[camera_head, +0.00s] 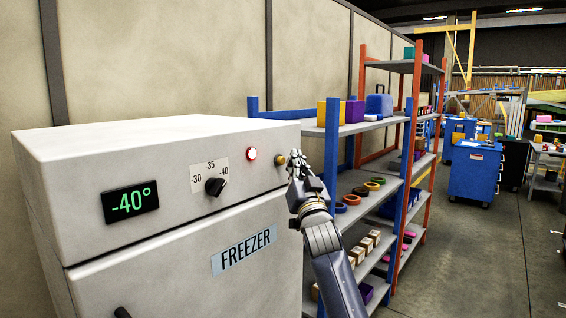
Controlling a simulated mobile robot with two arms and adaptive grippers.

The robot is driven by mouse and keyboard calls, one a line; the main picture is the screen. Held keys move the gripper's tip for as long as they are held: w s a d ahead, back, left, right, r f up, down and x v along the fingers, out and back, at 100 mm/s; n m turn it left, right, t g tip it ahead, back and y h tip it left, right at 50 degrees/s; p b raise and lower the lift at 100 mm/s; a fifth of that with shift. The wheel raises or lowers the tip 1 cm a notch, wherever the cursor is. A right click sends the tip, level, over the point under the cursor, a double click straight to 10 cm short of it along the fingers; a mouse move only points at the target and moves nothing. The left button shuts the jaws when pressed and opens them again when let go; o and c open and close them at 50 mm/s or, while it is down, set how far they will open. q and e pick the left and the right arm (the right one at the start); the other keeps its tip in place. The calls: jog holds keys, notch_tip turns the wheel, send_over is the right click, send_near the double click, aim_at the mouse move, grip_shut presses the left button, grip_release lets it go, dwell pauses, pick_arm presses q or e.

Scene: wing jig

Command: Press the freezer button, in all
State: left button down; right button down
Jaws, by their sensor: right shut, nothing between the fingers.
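A light grey freezer (178,258) stands at the left, with a label reading FREEZER on its door. Its display (130,202) reads -40° in green. A black knob (215,186) sits on a scale marked -30, -35 and -40. To its right are a lit red round light or button (252,154) and a small brass-coloured button (281,160). My right gripper (295,160) is shut and empty, its fingertips pointing up close beside the brass button. I cannot tell whether they touch it. My left gripper is not in view.
A blue and orange shelf rack (367,126) with boxes, rings and cases stands right behind the freezer, close to my right arm. Blue cabinets (474,172) stand farther back. The floor (475,260) at the right is clear. A beige wall runs behind the freezer.

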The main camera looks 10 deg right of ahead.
jog(key=shift+w+a, duration=0.1)
jog(key=shift+w+a, duration=0.15)
jog(key=shift+w, duration=0.05)
jog(key=shift+w+a+b, duration=0.3)
jog(key=shift+w+b, duration=0.05)
jog(key=shift+w, duration=0.05)
dwell(1.0)
jog(key=shift+s+d, duration=0.1)
jog(key=shift+s, duration=0.05)
jog(key=shift+s+d+p, duration=0.45)
jog(key=shift+s+p, duration=0.05)
jog(key=shift+s, duration=0.1)
jog(key=s+d+p, duration=0.1)
jog(key=s, duration=0.1)
jog(key=s+d+p, duration=0.1)
jog(key=s+d, duration=0.1)
dwell(0.6)
